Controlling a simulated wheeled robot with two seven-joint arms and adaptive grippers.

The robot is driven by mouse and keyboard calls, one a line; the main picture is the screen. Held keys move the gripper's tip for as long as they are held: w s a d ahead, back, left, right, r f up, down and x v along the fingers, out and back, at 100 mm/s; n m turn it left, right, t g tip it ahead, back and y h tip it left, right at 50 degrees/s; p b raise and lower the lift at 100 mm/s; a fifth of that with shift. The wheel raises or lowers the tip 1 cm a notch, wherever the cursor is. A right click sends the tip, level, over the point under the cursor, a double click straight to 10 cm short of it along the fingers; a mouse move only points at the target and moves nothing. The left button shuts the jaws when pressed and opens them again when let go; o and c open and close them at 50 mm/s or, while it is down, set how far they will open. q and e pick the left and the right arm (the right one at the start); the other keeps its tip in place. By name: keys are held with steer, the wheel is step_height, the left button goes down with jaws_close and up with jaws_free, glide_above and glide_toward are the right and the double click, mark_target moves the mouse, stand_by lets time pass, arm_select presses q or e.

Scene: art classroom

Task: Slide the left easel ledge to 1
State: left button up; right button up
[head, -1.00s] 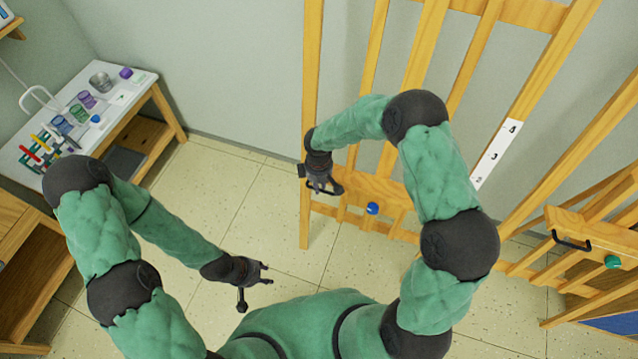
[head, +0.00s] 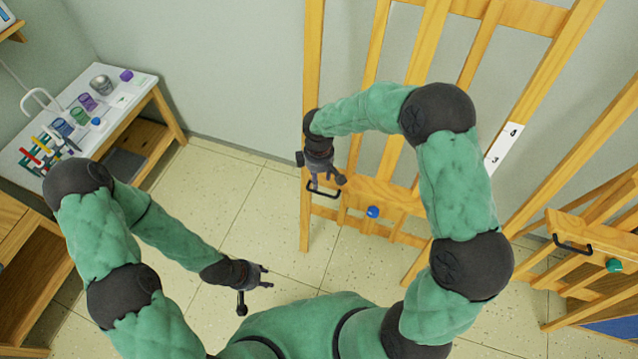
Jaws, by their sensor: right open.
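The left easel is a tall wooden frame (head: 313,70) in the upper middle of the head view. Its wooden ledge (head: 400,192) sits low and has a blue knob (head: 373,212) and a black bar handle (head: 322,193) at its left end. A white number strip (head: 503,147) on the right post shows 4 and 3; my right arm hides what is lower. My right gripper (head: 325,181) is open at the handle, its fingers just above or around the bar; I cannot tell whether they touch. My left gripper (head: 268,277) is open and empty above the floor.
A second easel ledge (head: 592,235) with a black handle and green knob (head: 613,265) stands at the right. A white-topped table (head: 140,85) with cups and tools is at the left. The tiled floor between is clear.

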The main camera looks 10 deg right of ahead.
steer(key=shift+r, duration=1.9)
